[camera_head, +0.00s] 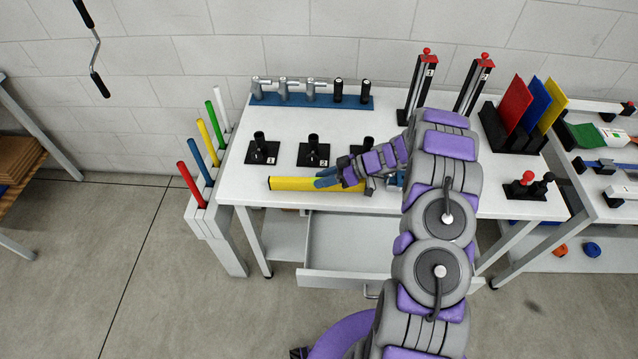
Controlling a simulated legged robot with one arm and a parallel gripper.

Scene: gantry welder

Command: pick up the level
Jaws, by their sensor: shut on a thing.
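A yellow level (290,184) lies along the front edge of the white table, level with its surface as far as I can tell.
The white table (225,183) has an open drawer (345,245) below its front edge. Black numbered joysticks (262,150) stand just behind the level. A blue rack (310,100) with handles is at the back. Coloured rods (191,185) stand left; red, blue and yellow panels (516,105) stand right.

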